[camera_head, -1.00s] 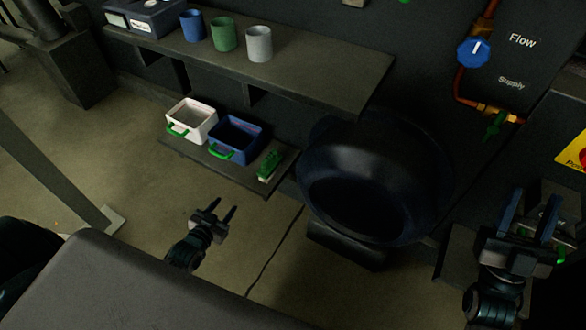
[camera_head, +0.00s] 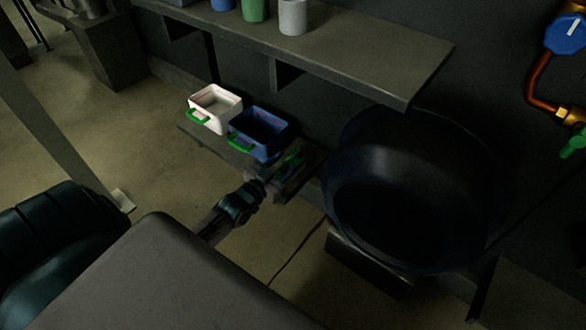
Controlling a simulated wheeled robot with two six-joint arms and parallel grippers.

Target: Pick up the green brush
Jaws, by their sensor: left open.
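The green brush (camera_head: 293,159) lies at the right end of a low shelf, just right of the blue bin. My left gripper (camera_head: 282,172) is open and reaches up to the brush from the front left. Its fingers overlap the brush in the head view and hide much of it. I cannot tell whether they touch it. My right gripper is out of view.
A white bin (camera_head: 216,106) and a blue bin (camera_head: 260,131), both with green handles, stand on the low shelf (camera_head: 203,133). A large dark round vessel (camera_head: 410,185) stands close to the right. An upper shelf (camera_head: 400,62) overhangs behind.

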